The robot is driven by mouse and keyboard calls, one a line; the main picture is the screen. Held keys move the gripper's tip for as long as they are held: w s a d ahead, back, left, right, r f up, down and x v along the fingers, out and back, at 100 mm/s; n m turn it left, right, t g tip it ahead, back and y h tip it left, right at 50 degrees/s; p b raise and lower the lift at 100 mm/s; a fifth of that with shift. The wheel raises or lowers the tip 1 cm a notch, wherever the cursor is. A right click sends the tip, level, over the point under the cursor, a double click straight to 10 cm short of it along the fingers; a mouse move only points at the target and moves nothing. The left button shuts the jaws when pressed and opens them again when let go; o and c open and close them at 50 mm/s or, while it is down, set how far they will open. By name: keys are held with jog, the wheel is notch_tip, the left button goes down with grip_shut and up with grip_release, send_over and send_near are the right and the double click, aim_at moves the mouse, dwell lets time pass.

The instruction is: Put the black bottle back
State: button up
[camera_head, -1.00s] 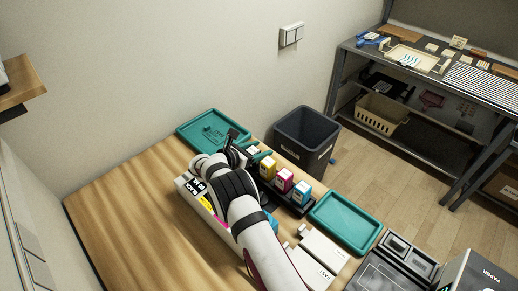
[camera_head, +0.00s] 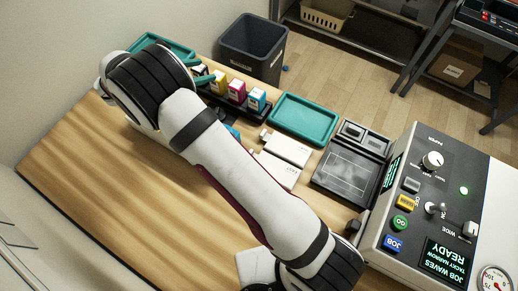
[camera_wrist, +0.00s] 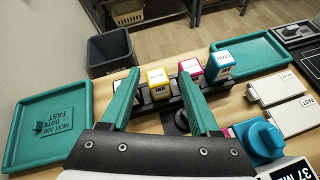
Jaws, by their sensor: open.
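A small piece with a pale top and dark side (camera_head: 202,70) shows beside the yellow bottle in the head view, partly hidden by my arm; it may be the black bottle, but I cannot tell for sure. The dark rack (camera_head: 262,116) holds yellow (camera_wrist: 158,84), magenta (camera_wrist: 190,68) and cyan (camera_wrist: 222,62) bottles. My gripper (camera_wrist: 162,82) is open, with its teal fingers apart. In the wrist view, the left finger covers the rack's left end. Between the fingers, nearer than the rack, is a dark round shape (camera_wrist: 182,120) that I cannot identify.
A teal tray (camera_wrist: 50,150) with a card lies left; another teal tray (camera_head: 304,118) lies right of the rack. A grey bin (camera_head: 254,48) stands behind. White blocks (camera_head: 286,147), a blue knob (camera_wrist: 260,140) and a control box (camera_head: 440,190) are to the right.

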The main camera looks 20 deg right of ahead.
jog(key=s+d+r+m+g+y, duration=0.2)
jog(key=s+d+r+m+g, duration=0.4)
jog(key=s+d+m, duration=0.6)
jog(key=s+a+r+m+y, duration=0.1)
jog(key=s+m+y, duration=0.3)
jog(key=s+m, duration=0.4)
jog(key=s+a+r+m+y, duration=0.1)
jog(key=s+a+m+y, duration=0.2)
jog(key=s, duration=1.4)
jog(key=m+y, duration=0.2)
jog(key=m, duration=0.2)
jog(key=shift+s+a+m+g+y, duration=0.15)
jog(key=shift+m+g+y, duration=0.15)
jog(key=shift+m+g, duration=0.1)
